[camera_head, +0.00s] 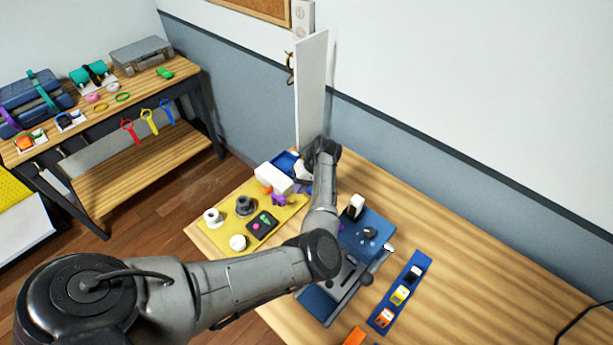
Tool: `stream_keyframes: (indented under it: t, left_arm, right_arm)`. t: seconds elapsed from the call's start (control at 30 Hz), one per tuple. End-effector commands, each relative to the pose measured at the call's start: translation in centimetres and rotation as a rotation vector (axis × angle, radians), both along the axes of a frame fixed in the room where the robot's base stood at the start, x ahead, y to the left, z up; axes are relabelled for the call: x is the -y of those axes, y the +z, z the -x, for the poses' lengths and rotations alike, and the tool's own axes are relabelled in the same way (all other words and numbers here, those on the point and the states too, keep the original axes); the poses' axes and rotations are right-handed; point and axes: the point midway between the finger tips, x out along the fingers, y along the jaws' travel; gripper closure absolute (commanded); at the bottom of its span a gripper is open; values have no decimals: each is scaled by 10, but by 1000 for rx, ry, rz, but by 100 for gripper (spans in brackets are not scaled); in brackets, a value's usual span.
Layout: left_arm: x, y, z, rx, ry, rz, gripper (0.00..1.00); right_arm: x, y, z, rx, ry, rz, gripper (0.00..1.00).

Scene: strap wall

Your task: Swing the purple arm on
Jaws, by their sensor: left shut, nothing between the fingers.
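A small purple part (280,200), which looks like the purple arm, sits on the yellow board (215,238) beside a white block (274,178). Its far end is hard to make out. My left arm reaches across the table, and my left gripper (302,172) is at the right end of the white block, close to the purple part. The gripper is shut and empty, and its fingertips are partly hidden. I cannot tell whether it touches the purple part. My right gripper is not in view.
The yellow board also holds a white knob (238,242), a dark grey knob (245,205) and a dark button pad (262,224). A tall white panel (311,90) stands behind the gripper. A blue fixture (372,235) and a blue strip (417,270) lie to the right.

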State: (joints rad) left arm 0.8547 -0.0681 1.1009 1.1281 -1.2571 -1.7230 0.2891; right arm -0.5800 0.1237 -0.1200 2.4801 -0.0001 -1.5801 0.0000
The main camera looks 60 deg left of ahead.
Motion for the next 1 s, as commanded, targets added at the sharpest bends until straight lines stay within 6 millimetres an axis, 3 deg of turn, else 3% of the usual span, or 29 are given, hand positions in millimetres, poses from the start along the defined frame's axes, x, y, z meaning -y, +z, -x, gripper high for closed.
stream_keyframes:
  t: [0.3, 0.8, 1.0]
  left_arm:
    - [-9, -16, 25, 0, 0, 0, 100]
    - [-11, -18, 29, 0, 0, -1, 100]
    - [-18, -14, 39, -1, -21, -3, 100]
  right_arm:
    - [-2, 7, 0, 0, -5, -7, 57]
    - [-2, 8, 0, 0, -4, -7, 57]
    - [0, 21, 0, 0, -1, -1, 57]
